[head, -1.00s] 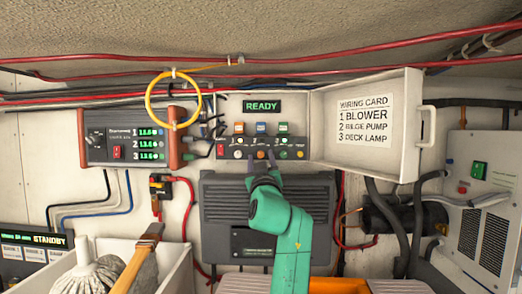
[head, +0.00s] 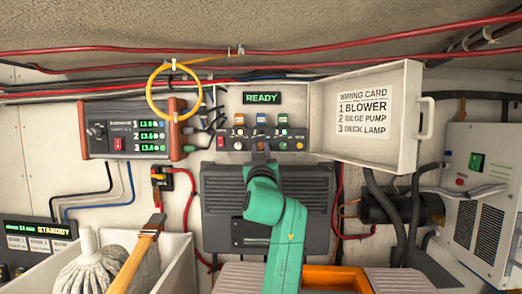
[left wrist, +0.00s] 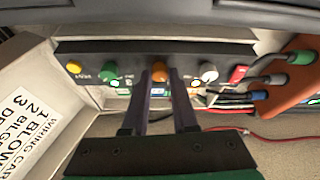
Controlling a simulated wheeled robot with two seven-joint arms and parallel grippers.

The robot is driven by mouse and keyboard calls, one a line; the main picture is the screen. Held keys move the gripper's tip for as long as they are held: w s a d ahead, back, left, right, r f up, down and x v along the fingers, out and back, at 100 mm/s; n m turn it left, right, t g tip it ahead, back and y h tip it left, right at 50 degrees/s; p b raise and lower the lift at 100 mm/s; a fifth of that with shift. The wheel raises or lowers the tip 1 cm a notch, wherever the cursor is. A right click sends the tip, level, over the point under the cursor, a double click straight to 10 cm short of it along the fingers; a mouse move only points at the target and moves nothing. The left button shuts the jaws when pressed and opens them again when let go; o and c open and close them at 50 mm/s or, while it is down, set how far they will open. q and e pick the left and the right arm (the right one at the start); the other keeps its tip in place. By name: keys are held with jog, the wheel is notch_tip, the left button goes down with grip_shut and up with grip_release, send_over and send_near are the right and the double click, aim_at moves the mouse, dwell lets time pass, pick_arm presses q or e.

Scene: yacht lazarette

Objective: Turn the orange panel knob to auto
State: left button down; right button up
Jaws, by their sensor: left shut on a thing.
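The orange knob (left wrist: 159,70) sits in the middle of the dark control strip (left wrist: 220,54), between a green knob (left wrist: 109,73) and a white knob (left wrist: 208,73). My left gripper (left wrist: 160,77) has its two dark fingers shut on the sides of the orange knob. My right gripper is not in view.
A lit READY display (head: 261,98) is above the strip. The open lid (head: 408,130) with a wiring card (head: 364,113) stands right of the panel. A yellow cable loop (head: 150,98) hangs at left. A dark ribbed unit (head: 220,215) is below.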

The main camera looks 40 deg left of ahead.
pick_arm(q)
jog(key=m+t+h, duration=0.1)
jog(key=m, duration=0.2)
jog(key=m+h, duration=0.1)
jog(key=m, duration=0.2)
jog(key=shift+s+a+t+h, duration=0.1)
jog(key=shift+a+t+h, duration=0.05)
jog(key=shift+t+h, duration=0.2)
jog(key=shift+m+t+h, duration=0.45)
jog(key=shift+m+h, duration=0.6)
jog(key=shift+m, duration=1.45)
jog(key=c, duration=0.7)
grip_release()
jog(key=shift+a, duration=0.15)
jog(key=b+v, duration=0.7)
jog(key=v, duration=0.7)
jog(key=shift+s, duration=0.3)
